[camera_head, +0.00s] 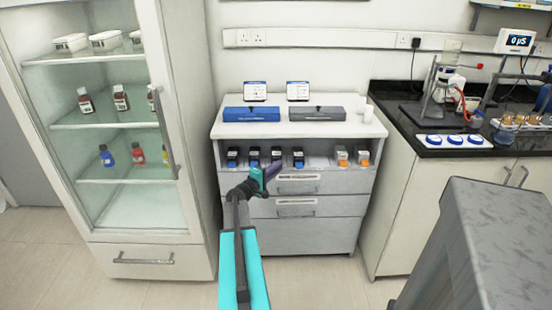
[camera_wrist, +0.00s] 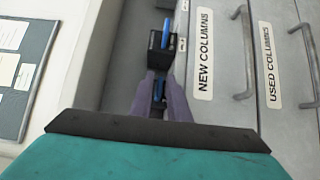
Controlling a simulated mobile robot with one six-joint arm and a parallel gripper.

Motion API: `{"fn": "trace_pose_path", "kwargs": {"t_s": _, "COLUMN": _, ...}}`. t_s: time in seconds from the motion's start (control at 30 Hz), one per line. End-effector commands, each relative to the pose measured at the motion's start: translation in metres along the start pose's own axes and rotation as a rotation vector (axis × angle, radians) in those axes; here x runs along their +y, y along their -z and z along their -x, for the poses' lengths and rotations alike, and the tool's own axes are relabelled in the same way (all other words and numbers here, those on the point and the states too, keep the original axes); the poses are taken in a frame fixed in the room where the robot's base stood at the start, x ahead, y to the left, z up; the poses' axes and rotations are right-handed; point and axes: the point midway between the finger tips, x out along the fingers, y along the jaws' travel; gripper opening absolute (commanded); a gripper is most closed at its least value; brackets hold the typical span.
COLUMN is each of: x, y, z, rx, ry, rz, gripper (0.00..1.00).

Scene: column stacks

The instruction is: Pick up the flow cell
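No thing in view is labelled as the flow cell, and I cannot tell which it is. Small dark blocks with blue parts (camera_head: 298,158) stand in a row in the open shelf of the white cabinet. My gripper (camera_head: 271,171), teal and purple, is in front of this shelf. In the wrist view its purple fingers (camera_wrist: 166,98) are apart. A small dark block with a blue tab (camera_wrist: 159,92) shows between them; I cannot tell whether they touch it. Another dark block with a blue tab (camera_wrist: 163,45) lies just beyond the fingertips.
Pale blocks with orange parts (camera_head: 341,157) stand at the shelf's right. Below are drawers, labelled "NEW COLUMNS" (camera_wrist: 204,55) and "USED COLUMNS" (camera_wrist: 270,67). Blue (camera_head: 251,114) and grey (camera_head: 317,113) trays lie on top. A glass-front cabinet (camera_head: 110,120) is left; a black bench (camera_head: 400,120) with glassware is right.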

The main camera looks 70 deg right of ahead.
Motion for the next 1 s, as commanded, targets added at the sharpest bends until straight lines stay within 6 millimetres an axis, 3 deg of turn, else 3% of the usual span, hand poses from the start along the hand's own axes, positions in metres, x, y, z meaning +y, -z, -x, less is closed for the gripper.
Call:
{"fn": "trace_pose_path", "kwargs": {"t_s": 0.17, "x": 0.0000, "y": 0.0007, "z": -0.0098, "rx": 0.001, "ry": 0.000, "rz": -0.001, "gripper": 0.16}}
{"fn": "trace_pose_path", "kwargs": {"t_s": 0.7, "x": 0.0000, "y": 0.0003, "z": -0.0097, "rx": 0.001, "ry": 0.000, "rz": 0.000, "gripper": 0.16}}
{"fn": "trace_pose_path", "kwargs": {"t_s": 0.8, "x": 0.0000, "y": 0.0003, "z": -0.0097, "rx": 0.001, "ry": 0.000, "rz": 0.000, "gripper": 0.00}}
{"fn": "trace_pose_path", "kwargs": {"t_s": 1.0, "x": 0.0006, "y": 0.0003, "z": -0.0097, "rx": 0.001, "ry": -0.001, "rz": -0.001, "gripper": 0.00}}
